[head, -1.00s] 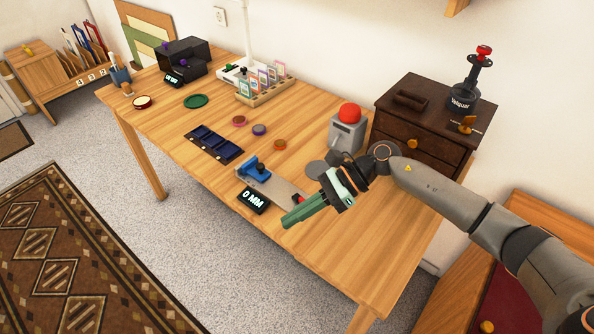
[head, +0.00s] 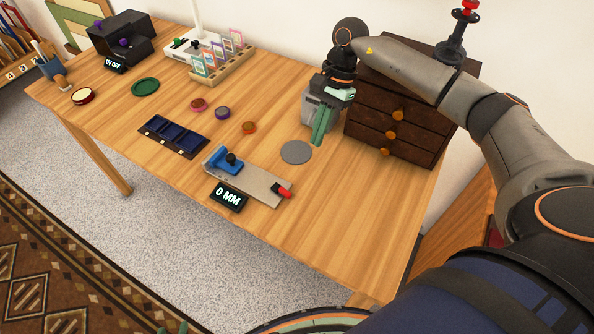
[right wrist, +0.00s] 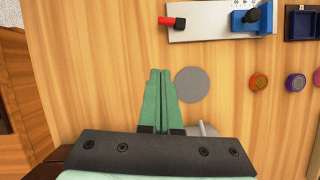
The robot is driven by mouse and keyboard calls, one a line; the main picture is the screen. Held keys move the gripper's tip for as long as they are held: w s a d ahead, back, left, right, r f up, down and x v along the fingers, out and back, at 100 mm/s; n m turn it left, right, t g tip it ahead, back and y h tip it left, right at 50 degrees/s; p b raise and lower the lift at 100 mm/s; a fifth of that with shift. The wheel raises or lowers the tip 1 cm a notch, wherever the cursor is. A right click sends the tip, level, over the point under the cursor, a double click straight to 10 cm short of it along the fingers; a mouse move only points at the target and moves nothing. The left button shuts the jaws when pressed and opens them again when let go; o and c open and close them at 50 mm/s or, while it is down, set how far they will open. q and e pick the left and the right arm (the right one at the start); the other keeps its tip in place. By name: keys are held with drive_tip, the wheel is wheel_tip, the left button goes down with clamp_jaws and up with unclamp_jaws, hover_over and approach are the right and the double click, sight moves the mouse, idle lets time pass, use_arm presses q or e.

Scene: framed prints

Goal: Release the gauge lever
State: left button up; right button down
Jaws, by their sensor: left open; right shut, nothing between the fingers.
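The gauge is a grey metal plate (head: 258,184) with a blue clamp block (head: 218,160) and black knob at its left end. Its red lever (head: 282,190) is at the right end. A display (head: 228,197) in front reads 0 MM. In the right wrist view the gauge plate (right wrist: 210,24) and red lever (right wrist: 172,22) are at the top. My right gripper (head: 318,142) is shut and empty, pointing down beside the grey disc, behind and right of the gauge; its fingers show in the wrist view (right wrist: 158,72). Green tips of my left gripper (head: 172,328), open, show at the bottom edge.
A flat grey disc (head: 296,152) lies near the right gripper. A grey box (head: 310,108) is partly hidden behind it. A dark drawer cabinet (head: 400,115) stands to the right. Small coloured discs (head: 222,112) and a blue tray (head: 175,136) lie left. The table's front right is clear.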

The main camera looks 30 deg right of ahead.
sight(282, 191)
drive_tip(key=p+x, duration=0.1)
drive_tip(key=x, duration=0.9)
drive_tip(key=shift+f, duration=0.15)
drive_tip(key=a, duration=0.1)
drive_tip(key=p, duration=0.1)
drive_tip(key=a, duration=0.1)
drive_tip(key=shift+s+a+r+p, duration=0.25)
drive_tip(key=shift+s+a+p, duration=0.05)
drive_tip(key=shift+s, duration=0.1)
drive_tip(key=shift+s+a+f, duration=0.1)
drive_tip(key=shift+s+a, duration=0.1)
drive_tip(key=shift+a, duration=0.35)
use_arm(q)
wheel_tip(282, 191, up, 3)
drive_tip(key=shift+f, duration=0.1)
drive_tip(key=shift+w+f, duration=0.1)
use_arm(e)
drive_tip(key=shift+f, duration=0.1)
drive_tip(key=shift+s, duration=0.1)
use_arm(q)
drive_tip(key=shift+w+a+f+b, duration=0.15)
drive_tip(key=shift+a+f+b, duration=0.1)
drive_tip(key=shift+a+b, duration=0.05)
use_arm(e)
drive_tip(key=shift+m, duration=0.3)
